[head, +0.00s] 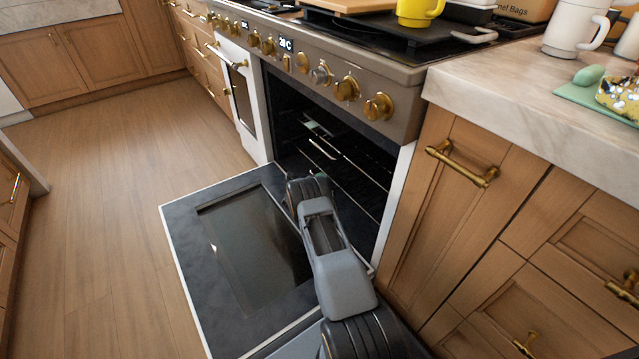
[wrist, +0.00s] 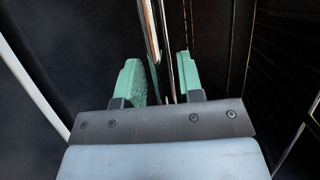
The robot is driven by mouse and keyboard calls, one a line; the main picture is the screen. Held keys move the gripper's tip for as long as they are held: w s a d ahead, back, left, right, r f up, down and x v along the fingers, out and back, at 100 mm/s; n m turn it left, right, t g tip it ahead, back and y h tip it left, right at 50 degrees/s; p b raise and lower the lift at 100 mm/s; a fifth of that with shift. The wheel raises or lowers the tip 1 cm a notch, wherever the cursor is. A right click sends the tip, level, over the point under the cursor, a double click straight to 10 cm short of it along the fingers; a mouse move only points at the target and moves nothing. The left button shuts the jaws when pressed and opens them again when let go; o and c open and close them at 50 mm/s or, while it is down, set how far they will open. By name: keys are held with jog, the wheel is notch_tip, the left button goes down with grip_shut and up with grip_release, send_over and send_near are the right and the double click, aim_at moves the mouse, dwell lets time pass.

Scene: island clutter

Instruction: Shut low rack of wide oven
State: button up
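The wide oven (head: 405,85) stands open, its dark door (head: 190,225) folded down flat in front of it. Wire racks (head: 345,165) show inside the cavity; my arm covers part of the opening, and I cannot tell for sure which bar is the low rack. In the wrist view my gripper (wrist: 158,75) has two green fingers, spread apart. A shiny rack bar (wrist: 151,35) runs between them, with thinner rods beside it near the right finger. I cannot tell whether either finger touches the metal. In the head view my gripper's fingers are hidden by my own arm.
Wooden cabinets with brass handles (head: 462,165) stand close on the right, under a pale marble counter (head: 520,95). A yellow mug (head: 418,12) and a tray are on the stovetop. Open wooden floor (head: 95,215) lies to the left of the oven door.

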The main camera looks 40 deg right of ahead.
jog(key=shift+o, duration=0.3)
jog(key=p+v, duration=0.5)
jog(key=v, duration=0.9)
jog(key=shift+d, duration=0.1)
jog(key=s+a+r+m+g+y+p, duration=0.1)
jog(key=s+r+m+g+p, duration=0.15)
jog(key=r+m+p, duration=0.65)
jog(key=s+a+r+m+g+y+p, duration=0.15)
jog(key=s+r+m, duration=0.25)
jog(key=r, duration=1.2)
jog(key=s+a+r+m+g+y+p, duration=0.1)
jog(key=s+r+m+g+p, duration=0.15)
jog(key=r+m+p, duration=0.65)
jog(key=s+a+r+m+t+y+p, duration=0.1)
jog(key=s+a+r+m+y+p, duration=0.2)
jog(key=r, duration=0.7)
jog(key=s+a+r+m+t+y+p, duration=0.1)
jog(key=s+a+r+m+y+p, duration=0.3)
jog(key=s+a+r+m+p, duration=0.3)
jog(key=s+a+r+m+t+y+p, duration=0.2)
jog(key=s+a+r+m+y+p, duration=0.2)
jog(key=s+r, duration=0.5)
notch_tip(320, 180, up, 7)
jog(key=a+m+p, duration=0.1)
jog(key=a+m, duration=0.1)
jog(key=m, duration=0.1)
jog(key=shift+s+a+f+m, duration=0.25)
jog(key=shift+a+m, duration=0.1)
jog(key=shift+m, duration=0.05)
